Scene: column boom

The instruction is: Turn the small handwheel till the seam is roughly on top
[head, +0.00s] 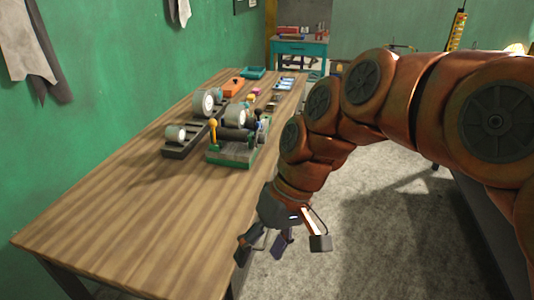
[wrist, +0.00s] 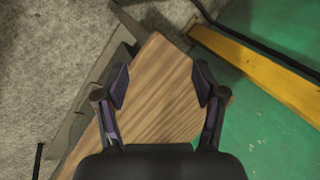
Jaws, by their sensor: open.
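A small machine with a green base (head: 232,152) stands on the wooden bench (head: 110,215). It carries round pale-faced parts and a yellow-knobbed lever (head: 213,123). I cannot tell which part is the small handwheel, and no seam can be made out. My gripper (head: 281,246) hangs beside the bench's right edge, nearer to me than the machine and apart from it. In the wrist view my gripper (wrist: 160,86) is open and empty, with a corner of the wooden bench (wrist: 160,110) showing between and beyond its fingers.
A dark-based unit with a pale drum (head: 176,134) stands left of the machine. An orange box (head: 233,87) and a teal tray (head: 253,72) sit farther back. The bench's near part is clear. The green wall runs along its left side; grey floor (head: 375,215) lies right.

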